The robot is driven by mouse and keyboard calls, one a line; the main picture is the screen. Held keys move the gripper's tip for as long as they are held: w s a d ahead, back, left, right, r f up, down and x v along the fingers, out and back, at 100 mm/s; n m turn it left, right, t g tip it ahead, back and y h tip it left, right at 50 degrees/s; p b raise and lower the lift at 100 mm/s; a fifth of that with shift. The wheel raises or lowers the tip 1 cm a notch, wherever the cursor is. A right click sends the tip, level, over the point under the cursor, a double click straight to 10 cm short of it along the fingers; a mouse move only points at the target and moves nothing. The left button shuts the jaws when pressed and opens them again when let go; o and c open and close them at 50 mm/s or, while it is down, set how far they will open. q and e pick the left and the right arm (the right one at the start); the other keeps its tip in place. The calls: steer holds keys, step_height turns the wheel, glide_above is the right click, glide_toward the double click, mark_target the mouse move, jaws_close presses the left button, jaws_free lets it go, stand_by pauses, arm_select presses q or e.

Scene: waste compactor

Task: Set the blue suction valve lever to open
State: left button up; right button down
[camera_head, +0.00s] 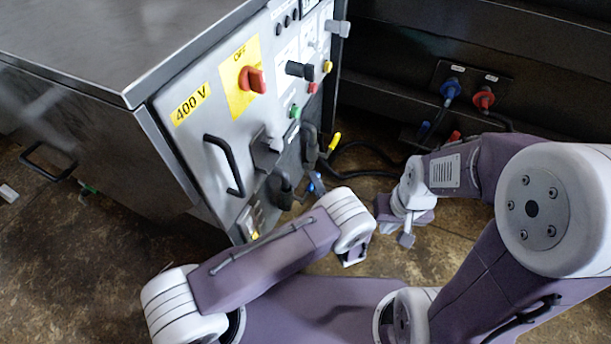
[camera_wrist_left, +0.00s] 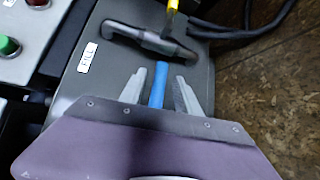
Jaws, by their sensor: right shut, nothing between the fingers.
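The blue lever (camera_wrist_left: 158,84) stands between the two pale fingers of my left gripper (camera_wrist_left: 160,90) in the left wrist view. Small gaps show on both sides of it, so the gripper is open around it and does not visibly touch it. The lever's lower end is hidden behind the gripper's purple body. In the head view a small piece of blue (camera_head: 317,184) shows beside the cabinet front; my left wrist hides most of my fingers there. My right gripper (camera_head: 405,236) is shut and empty, further right above the floor.
A black handle bar (camera_wrist_left: 150,40) with a yellow lever (camera_wrist_left: 172,14) lies beyond the blue lever. The cabinet panel (camera_head: 188,125) carries a red switch (camera_head: 254,80) and a black handle (camera_head: 223,168). Blue (camera_head: 450,89) and red (camera_head: 484,98) couplings are at the back right. Black hoses run nearby.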

arm_select(q)
steer(key=shift+x, duration=0.95)
jaws_close()
steer(key=shift+s, duration=0.1)
stand_by(0.5)
